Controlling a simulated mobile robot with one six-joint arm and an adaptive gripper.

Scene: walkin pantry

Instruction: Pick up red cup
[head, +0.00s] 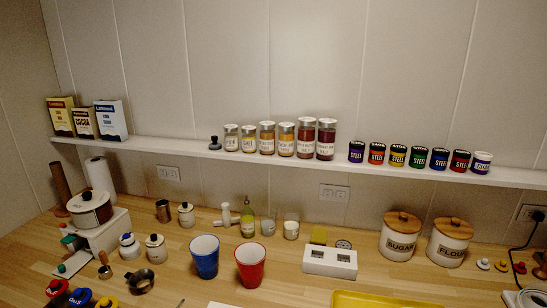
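The red cup (250,267) stands upright on the wooden counter near the front middle of the head view. Its open top with a pale inside faces up. A blue cup (204,258) of similar shape stands upright just to its left, with a narrow gap between them. My gripper is not in view.
A white box-shaped device (330,262) stands right of the red cup, and a yellow tray (384,300) lies at the front edge. Jars and bottles stand behind the cups. A shelf (343,165) with jars runs above.

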